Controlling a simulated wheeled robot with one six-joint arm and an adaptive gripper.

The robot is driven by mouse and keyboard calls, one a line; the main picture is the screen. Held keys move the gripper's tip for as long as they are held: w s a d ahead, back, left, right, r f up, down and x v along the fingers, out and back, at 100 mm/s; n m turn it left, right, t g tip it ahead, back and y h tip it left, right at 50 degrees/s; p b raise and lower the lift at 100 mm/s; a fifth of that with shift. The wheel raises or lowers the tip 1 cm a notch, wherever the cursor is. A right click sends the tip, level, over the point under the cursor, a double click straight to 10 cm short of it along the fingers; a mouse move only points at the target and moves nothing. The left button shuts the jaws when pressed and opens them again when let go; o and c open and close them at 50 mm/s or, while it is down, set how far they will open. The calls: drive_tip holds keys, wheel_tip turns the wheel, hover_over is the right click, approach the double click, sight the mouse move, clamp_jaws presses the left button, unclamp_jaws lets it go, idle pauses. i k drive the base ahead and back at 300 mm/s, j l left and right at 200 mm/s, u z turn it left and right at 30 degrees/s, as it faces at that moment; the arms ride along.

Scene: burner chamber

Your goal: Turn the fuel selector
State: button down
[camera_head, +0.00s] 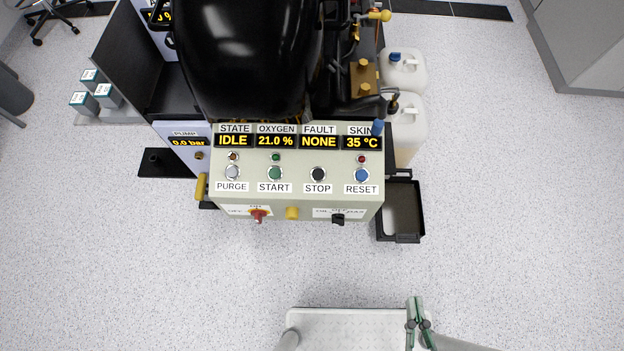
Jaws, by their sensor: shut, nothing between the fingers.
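The fuel selector (338,219) is a small black knob on the lower front face of the control panel, at the right. A white label above it carries black print, of which "OFF" and "GAS" can be partly read. The angle of its pointer is hard to tell from above. My gripper (416,304) has grey-green fingers and is at the bottom right of the head view, shut and empty. It is well apart from the selector, nearer to me and to its right.
The panel (297,160) carries displays and push buttons. A red switch (258,215) and a yellow knob (292,213) sit left of the selector. A black tray (404,212) lies at the panel's right. Open floor lies in front of the panel.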

sight(337, 218)
drive_tip(key=k+j, duration=0.55)
drive_tip(key=k, duration=0.2)
